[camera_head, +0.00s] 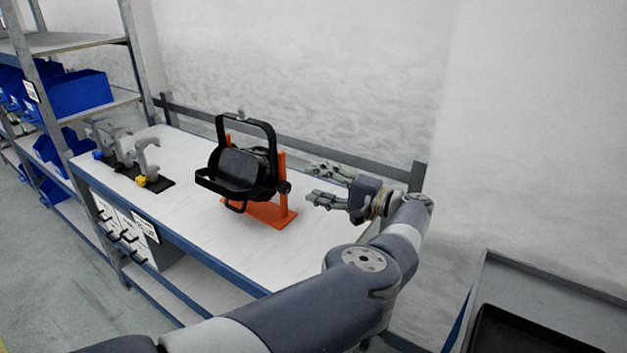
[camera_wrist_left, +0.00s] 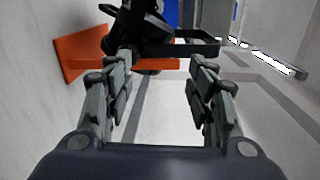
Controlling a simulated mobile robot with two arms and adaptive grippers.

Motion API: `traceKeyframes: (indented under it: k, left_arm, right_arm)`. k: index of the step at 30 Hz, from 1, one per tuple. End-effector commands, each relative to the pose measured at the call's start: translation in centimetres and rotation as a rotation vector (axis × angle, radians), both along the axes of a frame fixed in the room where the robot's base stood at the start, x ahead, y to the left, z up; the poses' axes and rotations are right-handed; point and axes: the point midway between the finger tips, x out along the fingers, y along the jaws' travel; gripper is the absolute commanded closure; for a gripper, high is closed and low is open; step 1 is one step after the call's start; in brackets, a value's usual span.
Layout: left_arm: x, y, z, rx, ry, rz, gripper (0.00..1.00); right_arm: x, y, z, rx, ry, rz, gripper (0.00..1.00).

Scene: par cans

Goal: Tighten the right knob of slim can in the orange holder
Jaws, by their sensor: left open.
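The black slim can (camera_head: 240,170) hangs in its black yoke in the orange holder (camera_head: 270,213) on the workbench. Its right knob (camera_head: 284,187) is a small dark knob beside the holder's right post. My left gripper (camera_head: 315,183) is open and empty to the right of that knob, fingers pointing left toward it, with a gap between. In the left wrist view the open fingers (camera_wrist_left: 160,68) frame the lower part of the view, with the orange holder (camera_wrist_left: 78,55) and black can parts (camera_wrist_left: 150,28) beyond the tips. My right gripper is not in view.
The white workbench top (camera_head: 190,215) is clear in front of the holder. Several grey clamps (camera_head: 147,160) stand at its left end. A shelf with blue bins (camera_head: 80,95) is at the left. A grey cart with a dark tray (camera_head: 540,325) is at lower right.

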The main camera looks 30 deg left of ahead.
Motion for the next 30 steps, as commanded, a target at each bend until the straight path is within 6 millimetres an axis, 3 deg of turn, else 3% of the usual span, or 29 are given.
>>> traceKeyframes:
  k: [1,6,30]
  left_arm:
    - [0.0,-1.1,-0.3,0.001,0.004,-0.012,0.49]
    - [-0.1,-1.9,-0.3,0.003,0.006,-0.012,0.49]
    - [-0.1,-2.1,-0.3,0.002,0.006,-0.011,0.49]
  right_arm:
    - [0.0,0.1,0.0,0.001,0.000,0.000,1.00]
    - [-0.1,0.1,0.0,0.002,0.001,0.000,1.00]
    - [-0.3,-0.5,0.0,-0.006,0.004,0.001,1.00]
